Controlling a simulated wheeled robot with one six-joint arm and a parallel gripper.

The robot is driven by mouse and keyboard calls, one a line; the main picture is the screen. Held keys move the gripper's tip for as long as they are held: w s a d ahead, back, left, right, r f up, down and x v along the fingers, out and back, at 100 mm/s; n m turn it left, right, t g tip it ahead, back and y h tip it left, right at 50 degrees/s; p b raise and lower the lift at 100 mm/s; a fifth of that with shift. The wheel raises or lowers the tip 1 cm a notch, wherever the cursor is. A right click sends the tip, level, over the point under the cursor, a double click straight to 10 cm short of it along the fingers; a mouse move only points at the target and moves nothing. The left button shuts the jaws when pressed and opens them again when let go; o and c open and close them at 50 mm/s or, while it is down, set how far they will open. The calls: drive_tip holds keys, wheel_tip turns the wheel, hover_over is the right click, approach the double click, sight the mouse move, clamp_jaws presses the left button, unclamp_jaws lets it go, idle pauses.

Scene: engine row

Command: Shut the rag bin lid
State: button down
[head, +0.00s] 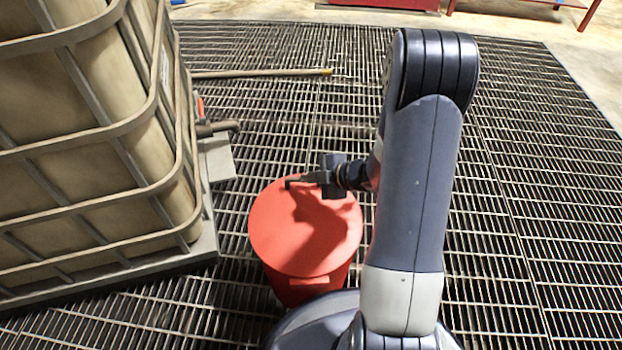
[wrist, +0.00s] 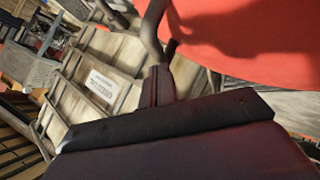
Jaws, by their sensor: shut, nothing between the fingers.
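The red rag bin (head: 305,288) stands on the floor grating in front of my arm. Its round red lid (head: 290,240) lies flat over the top and looks closed in the head view. My gripper (head: 290,182) is shut and empty at the lid's far edge, with its shadow on the lid. The fingertips look very close to the lid; I cannot tell whether they touch it. In the wrist view the red lid (wrist: 250,40) fills the upper right, beside my shut fingers (wrist: 160,75).
A caged tan tank (head: 90,130) on a grey pallet stands close left of the bin. A pole (head: 265,73) lies on the grating behind. A red-framed bench (head: 540,5) is at the far right. The grating right of my arm is clear.

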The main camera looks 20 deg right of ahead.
sight(310, 191)
drive_tip(key=shift+w+d+f+b, duration=0.1)
drive_tip(key=shift+w+f, duration=0.1)
drive_tip(key=shift+f, duration=0.35)
drive_tip(key=shift+w+f+b, duration=0.1)
drive_tip(key=shift+w+f, duration=0.1)
drive_tip(key=shift+f, duration=0.4)
drive_tip(key=shift+w+d+f+b, duration=0.1)
drive_tip(key=shift+w+f, duration=0.1)
drive_tip(key=shift+f, duration=0.35)
